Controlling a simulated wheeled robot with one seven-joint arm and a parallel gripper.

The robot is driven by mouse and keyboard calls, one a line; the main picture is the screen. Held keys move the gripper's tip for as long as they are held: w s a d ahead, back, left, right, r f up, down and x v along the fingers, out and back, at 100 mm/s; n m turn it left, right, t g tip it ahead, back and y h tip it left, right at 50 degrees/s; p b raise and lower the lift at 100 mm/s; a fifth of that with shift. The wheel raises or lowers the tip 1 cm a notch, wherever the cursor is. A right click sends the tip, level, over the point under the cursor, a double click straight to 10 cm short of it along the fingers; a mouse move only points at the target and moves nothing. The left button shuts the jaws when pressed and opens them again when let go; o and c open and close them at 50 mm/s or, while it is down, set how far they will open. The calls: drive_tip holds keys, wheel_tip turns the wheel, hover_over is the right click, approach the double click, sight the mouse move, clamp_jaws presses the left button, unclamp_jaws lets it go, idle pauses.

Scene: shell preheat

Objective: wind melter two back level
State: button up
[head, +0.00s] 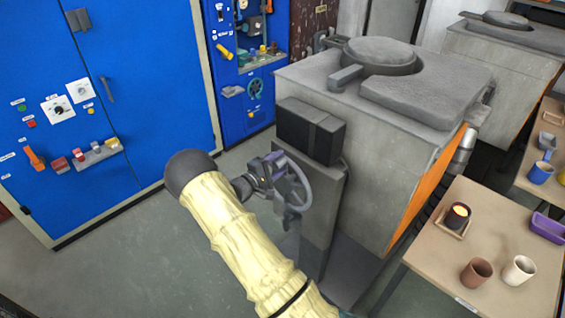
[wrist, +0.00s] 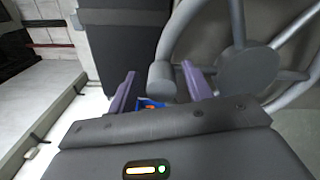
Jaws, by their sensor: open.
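A grey melter (head: 400,125) with a round lid stands in the middle of the head view. A grey handwheel (head: 302,185) is on its near side, below a dark box, and fills the right of the wrist view (wrist: 245,70). I cannot read a number on the melter. My gripper (head: 271,166) is at the wheel's left rim. In the wrist view its two purple fingers are apart, and the wheel's grey knob (wrist: 162,82) shows between the fingertips. Whether the fingers touch the knob I cannot tell. Part of the wheel is hidden behind my gripper in the head view.
A second similar melter (head: 505,45) stands at the back right. A table (head: 470,205) with cups stands to the right of the near melter. Blue cabinets (head: 120,90) with dials, switches and a small shelf stand at the left. Grey floor (head: 120,260) is clear at the lower left.

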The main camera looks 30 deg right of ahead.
drive_tip(key=b+v, duration=0.3)
drive_tip(key=v, duration=1.2)
drive_tip(key=w+r+m+t+y, duration=0.2)
drive_tip(key=w+t+y, duration=0.15)
drive_tip(key=y, duration=0.25)
drive_tip(key=s+a+r+m+g+y, duration=0.1)
drive_tip(key=s+a+r+m+y, duration=0.15)
drive_tip(key=s+a+y, duration=0.45)
drive_tip(key=s+d+m+g+y, duration=0.1)
drive_tip(key=s+g+y, duration=0.1)
drive_tip(key=s, duration=0.8)
drive_tip(key=s+d+r+m+g+y, duration=0.1)
drive_tip(key=s+d+g+y, duration=0.1)
drive_tip(key=s, duration=0.8)
drive_tip(key=shift+g, duration=0.85)
